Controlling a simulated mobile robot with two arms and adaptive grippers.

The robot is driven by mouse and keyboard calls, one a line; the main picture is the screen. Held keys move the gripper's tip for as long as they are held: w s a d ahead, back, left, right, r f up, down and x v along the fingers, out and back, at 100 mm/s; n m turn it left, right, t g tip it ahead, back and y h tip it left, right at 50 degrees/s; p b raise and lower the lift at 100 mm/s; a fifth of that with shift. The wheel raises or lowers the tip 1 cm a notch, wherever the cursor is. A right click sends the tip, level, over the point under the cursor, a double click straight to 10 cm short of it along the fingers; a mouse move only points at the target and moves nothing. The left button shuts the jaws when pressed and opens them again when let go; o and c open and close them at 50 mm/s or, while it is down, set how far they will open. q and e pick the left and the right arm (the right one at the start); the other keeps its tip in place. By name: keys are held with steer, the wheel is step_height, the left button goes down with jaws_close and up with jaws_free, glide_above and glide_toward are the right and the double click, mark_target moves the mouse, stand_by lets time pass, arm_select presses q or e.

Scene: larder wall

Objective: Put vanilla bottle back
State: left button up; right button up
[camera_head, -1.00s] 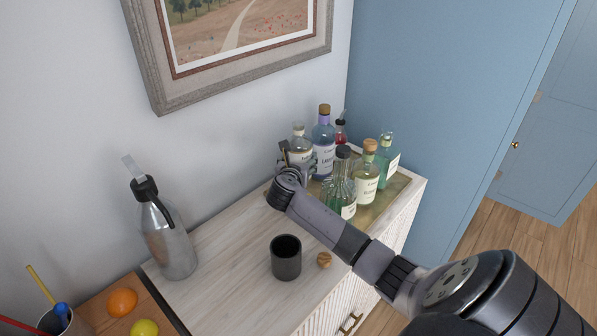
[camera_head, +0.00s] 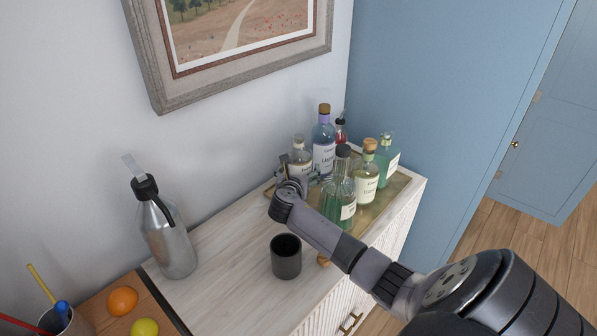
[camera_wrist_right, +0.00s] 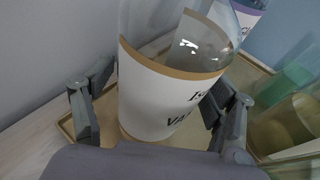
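The vanilla bottle (camera_head: 301,157) is clear glass with a white, gold-edged label. It stands upright at the back left of the gold tray (camera_head: 399,187). In the right wrist view the vanilla bottle (camera_wrist_right: 160,95) fills the middle, and its label shows "VA". My right gripper (camera_head: 297,172) is around the bottle's lower part. In the wrist view my right gripper (camera_wrist_right: 158,112) has a finger on each side of it. A gap shows between the left finger and the glass; the right finger overlaps the bottle's edge. My left gripper is not in view.
Several bottles crowd the tray, including a lavender bottle (camera_head: 324,142) right beside the vanilla bottle and a black-capped green one (camera_head: 340,190). A dark cup (camera_head: 286,257), a round wooden stopper (camera_head: 323,260) and a steel bottle (camera_head: 167,240) stand on the cabinet.

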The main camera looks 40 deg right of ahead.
steer(key=shift+o, duration=0.2)
steer(key=v, duration=1.2)
steer(key=shift+r+b, duration=0.15)
steer(key=shift+b, duration=0.15)
